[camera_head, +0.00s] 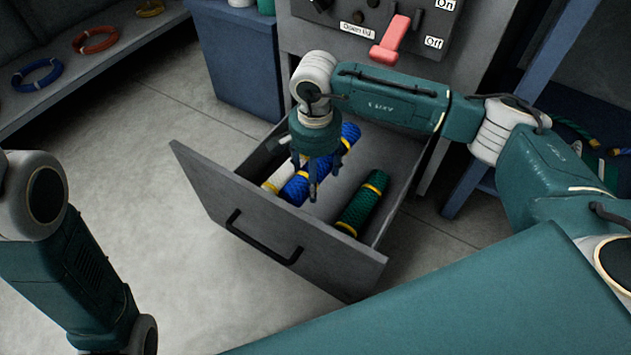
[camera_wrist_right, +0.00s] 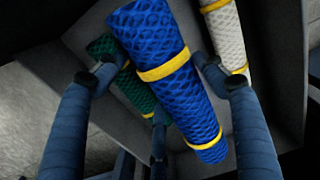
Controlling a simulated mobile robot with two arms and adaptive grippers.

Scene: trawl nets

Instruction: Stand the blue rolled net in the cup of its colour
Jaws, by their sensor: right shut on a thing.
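The blue rolled net (camera_head: 297,186) with yellow bands is at the open grey drawer (camera_head: 270,228), tilted in the picture. My right gripper (camera_head: 312,183) is over the drawer with its fingers around this net. In the right wrist view the blue net (camera_wrist_right: 172,70) lies between the fingers of the right gripper (camera_wrist_right: 155,85), which is shut on it. I cannot tell whether it is clear of the drawer floor. No blue cup is seen. Of my left arm only links show at the lower left; its gripper is out of view.
A green rolled net (camera_head: 361,204) and a white rolled net (camera_head: 277,178) lie in the drawer, either side of the blue one. A blue cabinet (camera_head: 235,60) stands behind. A panel with a red lever (camera_head: 391,38) is above the drawer. Coiled ropes lie on a bench at left.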

